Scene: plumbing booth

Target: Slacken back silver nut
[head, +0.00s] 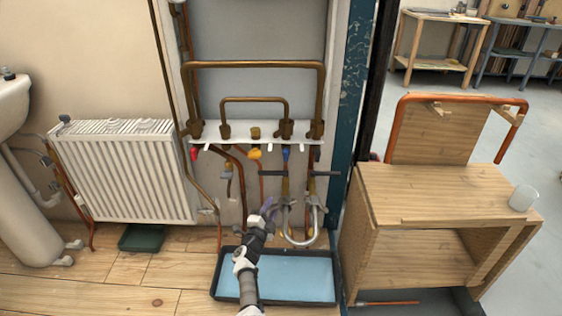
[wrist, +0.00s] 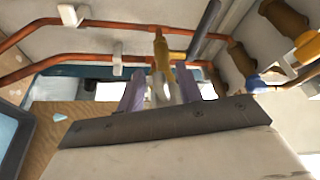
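Two upright fittings with silver nuts stand in front of the wall, joined below by a silver U-shaped hose (head: 300,243). In the wrist view a silver nut (wrist: 163,90) sits below a brass-coloured fitting (wrist: 161,52). My gripper (head: 269,209) is at the left-hand fitting in the head view, low over the tray. In the wrist view its two purple fingers (wrist: 160,92) stand apart, with the nut showing between them. The gripper looks open; finger contact with the nut cannot be made out. The lower part of the nut is hidden by the gripper body.
A black tray with a blue bottom (head: 318,298) lies below the pipes. Copper pipes (head: 255,64) and a white manifold board (head: 270,132) are above. A radiator (head: 125,170) stands left, a wooden cabinet (head: 440,200) right. A dark bar (head: 322,173) crosses the right-hand fitting.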

